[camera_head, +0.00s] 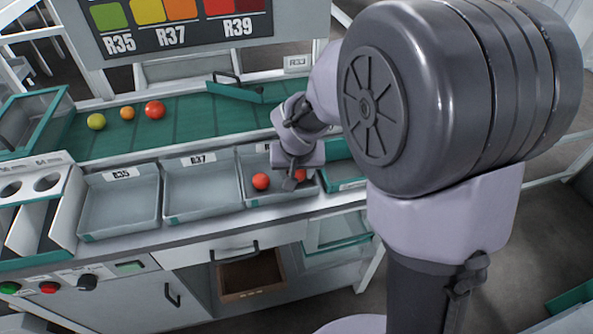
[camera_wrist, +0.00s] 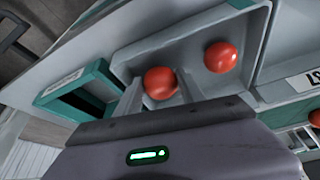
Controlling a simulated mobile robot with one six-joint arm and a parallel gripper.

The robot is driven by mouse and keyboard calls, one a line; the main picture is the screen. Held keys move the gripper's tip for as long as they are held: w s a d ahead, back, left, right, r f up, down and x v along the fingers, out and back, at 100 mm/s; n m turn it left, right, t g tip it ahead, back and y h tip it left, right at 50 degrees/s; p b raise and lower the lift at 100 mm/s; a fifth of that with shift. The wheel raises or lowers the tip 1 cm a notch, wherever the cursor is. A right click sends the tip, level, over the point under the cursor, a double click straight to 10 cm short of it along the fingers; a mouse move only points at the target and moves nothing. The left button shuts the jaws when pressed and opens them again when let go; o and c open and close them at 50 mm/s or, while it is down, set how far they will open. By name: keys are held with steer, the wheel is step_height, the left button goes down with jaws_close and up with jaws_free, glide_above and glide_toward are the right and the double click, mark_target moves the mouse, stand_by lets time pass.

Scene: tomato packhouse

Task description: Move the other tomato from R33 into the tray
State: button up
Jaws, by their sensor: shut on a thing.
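My gripper (camera_head: 291,180) is low over the right-hand grey bin (camera_head: 247,195), whose label is mostly hidden by my arm. It is shut on a red tomato (camera_wrist: 160,82), which also shows just right of the fingers in the head view (camera_head: 300,175). A second red tomato (camera_head: 261,181) lies loose in the same bin, left of the gripper; it also shows in the wrist view (camera_wrist: 220,57). A plate reading R33 (camera_head: 296,62) stands at the back of the green belt. A teal-rimmed tray (camera_head: 346,186) is right of the bin, partly hidden by my arm.
Grey bins R35 (camera_head: 120,228) and R37 (camera_head: 203,214) stand empty to the left. On the green belt (camera_head: 188,122) behind are a green tomato (camera_head: 96,121), an orange one (camera_head: 127,113) and a red one (camera_head: 155,110). A teal diverter bar (camera_head: 235,91) crosses the belt.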

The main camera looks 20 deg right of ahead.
steer(key=shift+f, duration=0.25)
steer(key=o, duration=1)
steer(key=c, duration=0.3)
step_height(320, 180, up, 7)
steer(key=p, duration=0.5)
steer(key=shift+r, duration=0.15)
